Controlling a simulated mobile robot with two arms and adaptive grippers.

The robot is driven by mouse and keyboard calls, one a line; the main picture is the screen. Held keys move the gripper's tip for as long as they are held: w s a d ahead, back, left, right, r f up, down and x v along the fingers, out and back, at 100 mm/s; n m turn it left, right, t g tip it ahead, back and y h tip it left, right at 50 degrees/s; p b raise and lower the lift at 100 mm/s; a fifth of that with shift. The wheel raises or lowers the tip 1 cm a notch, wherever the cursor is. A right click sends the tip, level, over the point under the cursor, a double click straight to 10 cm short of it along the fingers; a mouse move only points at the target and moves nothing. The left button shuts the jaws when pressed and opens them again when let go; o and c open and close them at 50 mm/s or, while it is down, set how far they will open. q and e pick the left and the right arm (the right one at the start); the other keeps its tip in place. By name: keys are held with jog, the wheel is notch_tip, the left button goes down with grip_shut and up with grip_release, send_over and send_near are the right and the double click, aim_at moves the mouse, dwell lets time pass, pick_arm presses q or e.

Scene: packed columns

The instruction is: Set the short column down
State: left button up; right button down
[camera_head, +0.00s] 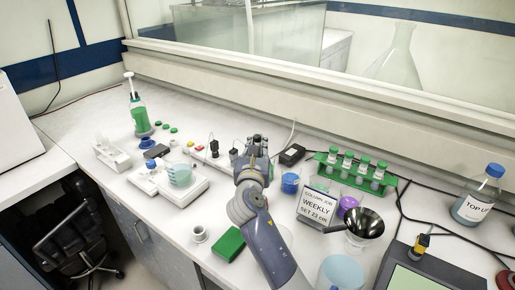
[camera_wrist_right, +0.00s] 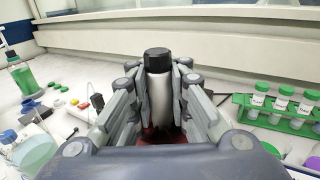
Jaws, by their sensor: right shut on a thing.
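My right gripper (camera_head: 257,148) is near the middle of the bench in the head view, with its arm coming in from the bottom. In the right wrist view (camera_wrist_right: 158,100) its fingers are shut around a pale column (camera_wrist_right: 158,88) with a black cap, which I take as the short column. The column looks upright between the fingers. Its lower part is hidden by the gripper, and something dark red shows below. I cannot tell whether its foot touches the bench. In the head view the gripper mostly hides it. My left gripper is not in view.
A green rack (camera_head: 357,172) of green-capped tubes stands right of the gripper. A "COLUMN JOB WEEKLY SET 22 cm" sign (camera_head: 316,207) and a metal funnel (camera_head: 361,224) are nearer. A beaker (camera_head: 180,175) on a white device is left. A green box (camera_head: 229,244) lies in front.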

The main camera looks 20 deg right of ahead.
jog(key=c, duration=1.5)
grip_release()
jog(key=shift+f, duration=0.1)
jog(key=shift+c, duration=0.2)
jog(key=shift+s+a, duration=0.15)
jog(key=shift+s, duration=0.2)
jog(key=b+v, duration=0.2)
jog(key=v, duration=0.9)
jog(key=shift+s, duration=0.2)
jog(key=shift+a, duration=0.1)
